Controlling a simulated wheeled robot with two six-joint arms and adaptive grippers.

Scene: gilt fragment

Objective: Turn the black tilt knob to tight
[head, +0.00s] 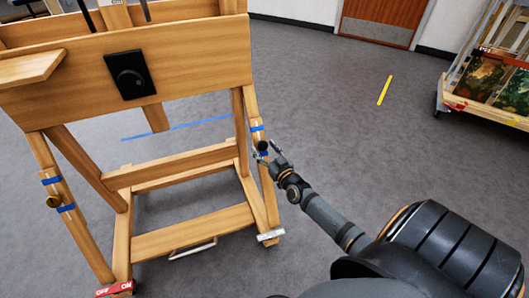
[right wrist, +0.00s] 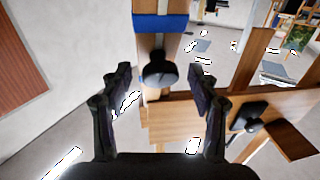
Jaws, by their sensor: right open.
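The black tilt knob (head: 263,146) is on the right leg of the wooden easel (head: 190,212), between bands of blue tape. In the right wrist view the round black knob (right wrist: 160,70) shows face-on, with a blue band (right wrist: 160,23) above it. My right gripper (head: 268,153) is open, its fingertips close to the knob. In the wrist view its two fingers stand left and right of the knob, with a gap on each side. The gripper holds nothing. My left gripper is not in view.
A black plate with a dial (head: 129,76) is on the front board. A red OFF/ON piece (head: 114,288) is at the left foot. A cart with pictures (head: 492,88) stands far right. Floor between is clear.

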